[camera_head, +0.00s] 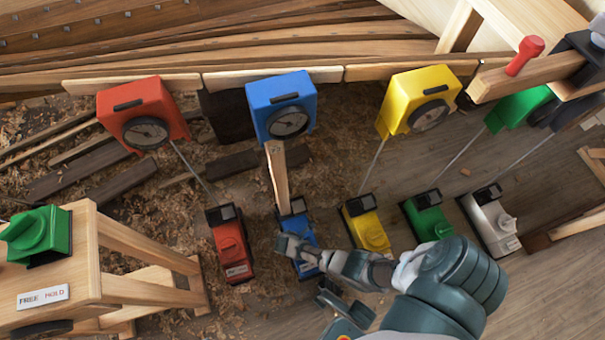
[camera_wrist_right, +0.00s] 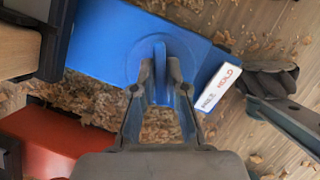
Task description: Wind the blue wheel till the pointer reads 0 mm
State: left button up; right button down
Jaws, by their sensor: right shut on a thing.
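The blue unit (camera_head: 298,228) lies on the floor in the middle of the head view. A wooden strip (camera_head: 279,175) runs from it up to a blue box (camera_head: 267,92) with a round dial (camera_head: 289,122); its pointer is too small to read. My right gripper (camera_head: 286,246) reaches over the blue unit and largely hides its wheel. In the wrist view the blue wheel (camera_wrist_right: 159,55) has a raised grip bar, and the right gripper (camera_wrist_right: 160,84) is shut on that bar. A dark jointed part, perhaps my left gripper (camera_head: 348,308), shows low in the head view; its jaws are unclear.
A red unit (camera_head: 231,250) lies close left of the blue one; a yellow unit (camera_head: 368,232) lies to the right. Green and silver units stand farther right. Shavings cover the floor.

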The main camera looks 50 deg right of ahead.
jog(key=shift+w+m+g+y, duration=0.1)
jog(key=shift+m+g+y, duration=0.3)
jog(key=shift+m, duration=1.1)
jog(key=c, duration=1.2)
grip_release()
jog(key=v, duration=1.2)
jog(key=shift+w+a+f, duration=0.2)
jog(key=shift+w, duration=0.05)
